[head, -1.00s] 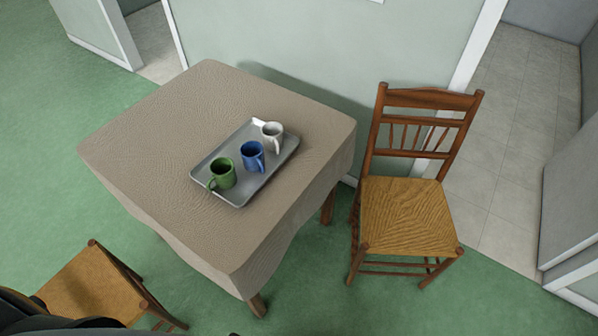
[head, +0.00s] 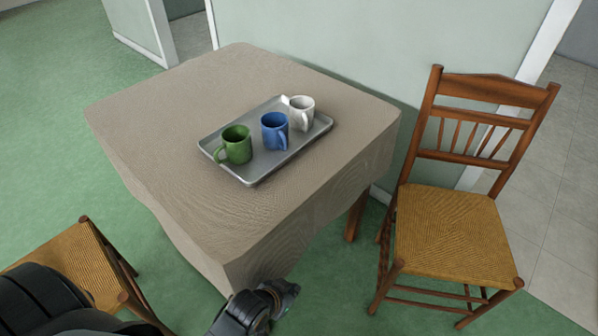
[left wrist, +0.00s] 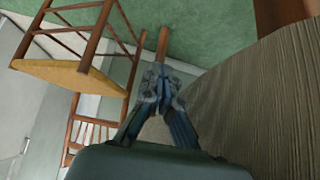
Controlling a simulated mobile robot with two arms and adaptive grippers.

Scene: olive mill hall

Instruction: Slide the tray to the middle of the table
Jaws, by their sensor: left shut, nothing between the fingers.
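A grey metal tray (head: 248,177) lies on the cloth-covered table (head: 190,95), nearer its right edge. A green mug (head: 236,145), a blue mug (head: 274,131) and a white mug (head: 302,113) stand upright in a row on it. My left gripper (head: 284,290) is at the table's near corner, low in the head view and apart from the tray. In the left wrist view its fingers (left wrist: 160,78) are shut and empty, beside the tablecloth (left wrist: 265,100). The tray is not visible in the left wrist view. My right gripper is not in view.
A wooden chair with a woven seat (head: 450,230) stands right of the table. Another chair (head: 75,265) stands at the lower left, partly behind my arm. A pale wall (head: 380,50) is close behind the table. The tabletop left of the tray is clear.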

